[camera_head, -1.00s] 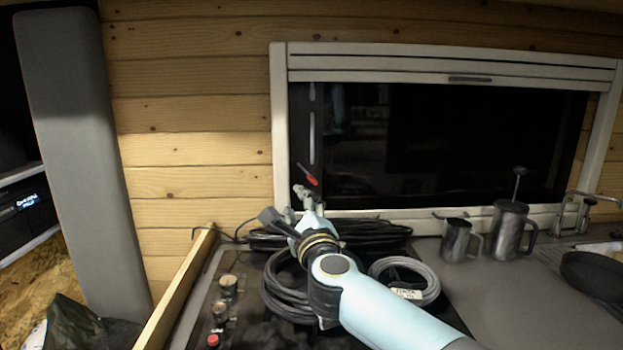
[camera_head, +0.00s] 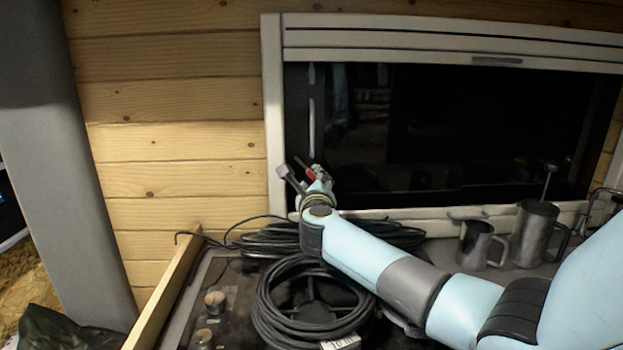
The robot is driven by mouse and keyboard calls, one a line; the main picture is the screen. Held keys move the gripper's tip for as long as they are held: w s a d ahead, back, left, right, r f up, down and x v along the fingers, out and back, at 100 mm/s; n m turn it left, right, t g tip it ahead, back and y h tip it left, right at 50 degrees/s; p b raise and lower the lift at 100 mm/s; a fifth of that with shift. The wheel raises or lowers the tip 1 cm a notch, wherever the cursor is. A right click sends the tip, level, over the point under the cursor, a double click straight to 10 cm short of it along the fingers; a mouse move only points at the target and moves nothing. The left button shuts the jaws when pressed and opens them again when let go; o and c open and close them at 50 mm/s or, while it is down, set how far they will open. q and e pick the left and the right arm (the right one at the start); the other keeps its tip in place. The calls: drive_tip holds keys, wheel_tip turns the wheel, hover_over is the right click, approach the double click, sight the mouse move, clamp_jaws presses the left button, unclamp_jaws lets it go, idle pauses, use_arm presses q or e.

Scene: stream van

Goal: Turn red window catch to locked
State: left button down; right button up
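The red window catch (camera_head: 301,164) is small and sits at the lower left of the dark window (camera_head: 450,135), by the white frame's left side. It appears tilted, running from upper left to lower right, and its lower part is hidden behind my gripper. My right gripper (camera_head: 301,168) has come up to the catch. Its fingers are spread, with the catch showing between them in the picture. I cannot tell whether they touch it. My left gripper is not in view.
Coiled black cables (camera_head: 285,240) and another cable coil (camera_head: 268,305) lie on the hob below the window. A metal jug (camera_head: 477,243) and a press pot (camera_head: 533,232) stand at the right, near my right arm. A wooden rail (camera_head: 165,290) borders the counter's left side.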

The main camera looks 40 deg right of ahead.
sight(312, 175)
drive_tip(key=shift+x, duration=0.8)
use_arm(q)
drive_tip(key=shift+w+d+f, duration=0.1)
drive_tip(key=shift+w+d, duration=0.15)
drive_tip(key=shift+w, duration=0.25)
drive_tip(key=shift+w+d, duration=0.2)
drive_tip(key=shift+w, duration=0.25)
use_arm(e)
drive_tip(key=shift+w+d, duration=0.4)
drive_tip(key=shift+w, duration=0.05)
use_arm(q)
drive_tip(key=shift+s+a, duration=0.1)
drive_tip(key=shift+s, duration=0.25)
use_arm(e)
clamp_jaws()
